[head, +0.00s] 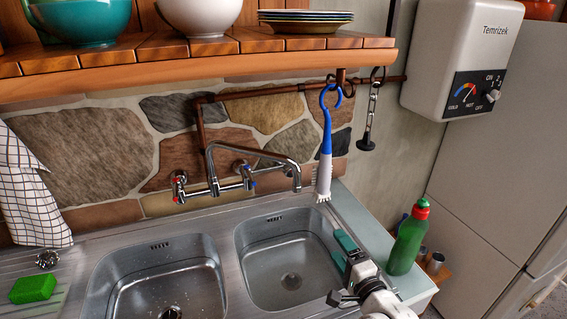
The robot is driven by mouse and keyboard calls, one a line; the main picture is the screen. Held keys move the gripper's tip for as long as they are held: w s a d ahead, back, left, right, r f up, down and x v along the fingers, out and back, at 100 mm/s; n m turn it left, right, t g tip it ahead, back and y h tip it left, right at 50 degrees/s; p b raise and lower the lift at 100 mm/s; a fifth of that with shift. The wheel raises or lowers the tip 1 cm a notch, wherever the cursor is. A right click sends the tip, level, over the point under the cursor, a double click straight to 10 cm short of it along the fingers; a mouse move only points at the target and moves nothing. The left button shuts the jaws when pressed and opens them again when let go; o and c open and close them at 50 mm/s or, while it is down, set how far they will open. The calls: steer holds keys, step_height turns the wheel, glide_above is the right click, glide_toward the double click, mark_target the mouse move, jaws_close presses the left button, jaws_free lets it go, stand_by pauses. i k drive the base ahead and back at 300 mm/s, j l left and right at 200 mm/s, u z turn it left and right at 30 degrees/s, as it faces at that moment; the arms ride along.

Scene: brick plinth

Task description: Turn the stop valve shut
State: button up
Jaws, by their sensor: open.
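No part that I can surely tell as the stop valve shows in the head view. A chrome wall tap (214,187) with a spout and small handles is mounted on the stone wall behind the sink. Its left handle (179,187) has a red mark and its right handle (245,172) has a blue mark. Copper pipe (200,125) runs up from the tap and right along the wall. My gripper (341,251), with teal fingers, is open and empty over the right side of the sink, apart from the tap. The blue-handled brush hangs between it and the wall.
A double steel sink (228,262) lies below the tap. The blue and white brush (325,150) and a chain with a plug (367,128) hang below a wooden shelf (200,50). A green bottle (408,240) stands right of my gripper. A water heater (465,60) is at upper right.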

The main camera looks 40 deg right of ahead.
mark_target(287, 171)
steer(key=i+l, duration=0.2)
steer(key=i, duration=0.2)
steer(key=i+l, duration=0.15)
steer(key=i, duration=0.25)
